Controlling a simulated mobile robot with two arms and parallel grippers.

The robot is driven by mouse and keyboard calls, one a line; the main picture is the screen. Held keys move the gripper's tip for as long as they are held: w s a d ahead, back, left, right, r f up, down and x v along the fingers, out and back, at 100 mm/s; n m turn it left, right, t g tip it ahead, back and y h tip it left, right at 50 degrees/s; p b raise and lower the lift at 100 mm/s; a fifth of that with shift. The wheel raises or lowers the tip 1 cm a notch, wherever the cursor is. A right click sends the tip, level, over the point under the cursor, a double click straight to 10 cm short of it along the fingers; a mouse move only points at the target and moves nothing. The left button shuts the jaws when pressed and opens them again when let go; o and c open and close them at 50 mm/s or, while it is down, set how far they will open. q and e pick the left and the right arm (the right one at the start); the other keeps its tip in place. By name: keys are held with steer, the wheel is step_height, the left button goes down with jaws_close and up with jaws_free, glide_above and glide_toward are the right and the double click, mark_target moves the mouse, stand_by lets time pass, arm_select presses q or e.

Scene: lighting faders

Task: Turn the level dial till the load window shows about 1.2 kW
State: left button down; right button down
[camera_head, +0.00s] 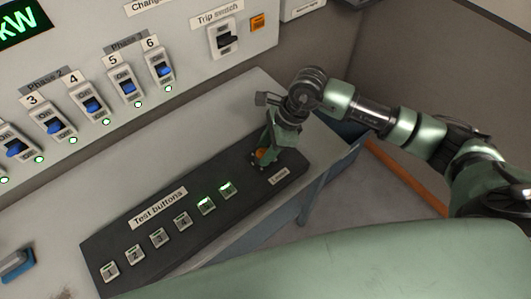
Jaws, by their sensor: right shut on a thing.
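My right gripper (266,150) reaches down to the right end of the dark panel (235,205) on the bench. My left gripper is not in view.
Test buttons (158,237) run along the dark panel; two near the gripper glow green. Behind stand several blue breaker switches (92,103) with green lamps and a trip switch (225,40). A blue and grey object (17,264) lies at the left.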

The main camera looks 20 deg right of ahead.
steer(key=c, duration=0.9)
jaws_free()
steer(key=b+v, duration=0.2)
steer(key=v, duration=0.5)
steer(key=shift+r, duration=0.45)
steer(key=shift+s+d+f, duration=0.1)
